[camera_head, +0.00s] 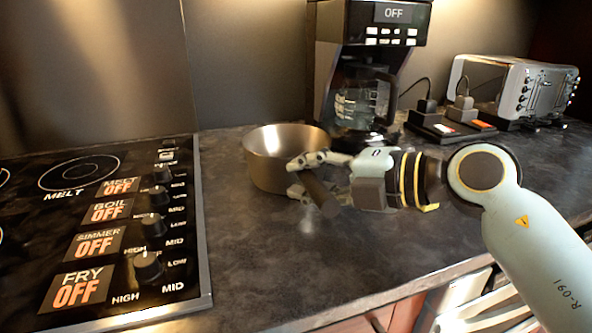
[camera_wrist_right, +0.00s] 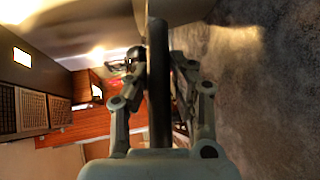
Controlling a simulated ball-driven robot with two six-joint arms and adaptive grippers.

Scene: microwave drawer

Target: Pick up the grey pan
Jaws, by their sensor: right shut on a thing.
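The grey pan (camera_head: 268,165) is a round metal pot on the dark countertop, right of the stove panel and in front of the coffee maker. Its dark handle (camera_head: 319,193) points toward the front. My right gripper (camera_head: 308,175) comes in from the right and is shut on the handle, with one finger on each side. In the right wrist view the handle (camera_wrist_right: 158,85) runs upright between the fingers, and part of the pan's metal side shows at the top. The pan seems level; I cannot tell whether it is off the counter. My left gripper is out of view.
A stove panel (camera_head: 110,235) with knobs fills the left. A coffee maker (camera_head: 365,70) stands behind the pan. A toaster (camera_head: 510,88) and a dark block with plugs (camera_head: 450,125) are at the back right. The counter (camera_head: 270,260) in front of the pan is clear.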

